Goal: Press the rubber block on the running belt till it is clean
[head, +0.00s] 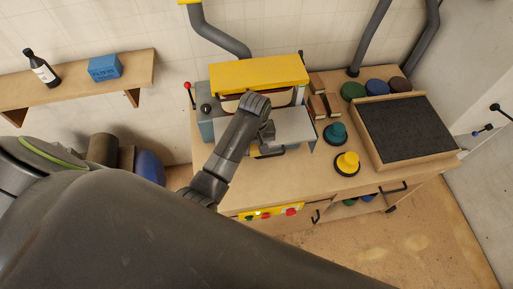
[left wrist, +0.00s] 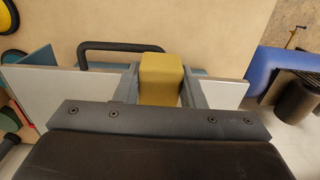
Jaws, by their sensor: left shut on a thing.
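The rubber block (left wrist: 160,79) is a mustard-yellow block between the two fingers of my left gripper (left wrist: 161,72) in the left wrist view. The fingers are shut on its sides. In the head view my left gripper (head: 266,136) is over the grey metal table of the belt machine, and its arm hides much of the machine's front. The machine has a yellow cover (head: 260,72), with a tan belt (head: 240,103) partly visible under it. I cannot tell from these stills whether the belt runs. Contact between block and belt does not show. My right gripper is not in view.
A black handle (left wrist: 120,46) shows beyond the block. On the bench, a teal knobbed disc (head: 335,134), a yellow knobbed disc (head: 347,163) and a dark framed pad (head: 408,132) stand right of the machine. A wall shelf (head: 120,80) holds a bottle and a blue box.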

